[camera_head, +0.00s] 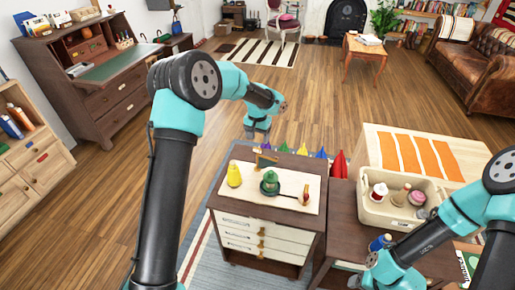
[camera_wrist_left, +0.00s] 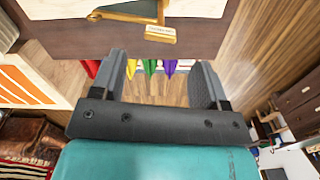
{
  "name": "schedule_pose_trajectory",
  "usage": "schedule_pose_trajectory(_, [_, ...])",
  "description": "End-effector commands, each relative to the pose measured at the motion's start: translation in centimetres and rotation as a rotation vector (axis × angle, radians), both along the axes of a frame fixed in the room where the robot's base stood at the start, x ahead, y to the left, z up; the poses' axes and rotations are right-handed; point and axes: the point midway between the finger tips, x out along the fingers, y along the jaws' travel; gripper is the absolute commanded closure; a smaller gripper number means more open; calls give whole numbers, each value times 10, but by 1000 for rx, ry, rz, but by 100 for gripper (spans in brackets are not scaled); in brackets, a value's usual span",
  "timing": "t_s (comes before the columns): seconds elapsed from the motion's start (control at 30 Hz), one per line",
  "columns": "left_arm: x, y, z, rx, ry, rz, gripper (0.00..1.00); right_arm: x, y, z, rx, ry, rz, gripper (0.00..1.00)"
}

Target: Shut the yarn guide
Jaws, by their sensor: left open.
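What appears to be the yarn guide (camera_head: 265,158) is a small brass-coloured piece at the back edge of a small cabinet's top. In the left wrist view, this brass-coloured bar (camera_wrist_left: 128,16) lies near the top, with a small lettered tag (camera_wrist_left: 160,33) on the cabinet's edge. I cannot tell how far it stands open. My left gripper (camera_head: 257,133) is behind the cabinet, apart from the guide. In the left wrist view, its fingers (camera_wrist_left: 160,62) are spread and empty. My right gripper (camera_head: 366,283) is low at the bottom right, partly cut off, its jaws unclear.
The cabinet top (camera_head: 243,192) holds a yellow cone (camera_head: 234,175), a green spool-like item (camera_head: 270,184) and a small red-tipped item (camera_head: 305,195). Coloured pennants (camera_head: 338,167) hang behind it. A cream bin (camera_head: 388,213) with bottles stands right. Open floor lies beyond.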

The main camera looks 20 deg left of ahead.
Motion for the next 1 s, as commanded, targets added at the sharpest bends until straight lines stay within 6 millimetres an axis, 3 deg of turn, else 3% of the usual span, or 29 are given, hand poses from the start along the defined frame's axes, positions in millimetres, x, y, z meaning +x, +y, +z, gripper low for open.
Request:
schedule_pose_trajectory(0.3, [0, 0, -51, 0, 2, 0, 32, 0, 0, 0, 0, 0, 0, 34])
schedule_pose_trajectory(0.5, [0, 0, -63, 1, 1, 0, 32, 0, 0, 0, 0, 0, 0, 34])
schedule_pose_trajectory(0.77, [0, 0, -63, 0, 0, 0, 32, 0, 0, 0, 0, 0, 0, 34])
schedule_pose_trajectory(1.0, [0, 0, -63, 0, 0, 0, 54, 0, 0, 0, 0, 0, 0, 34])
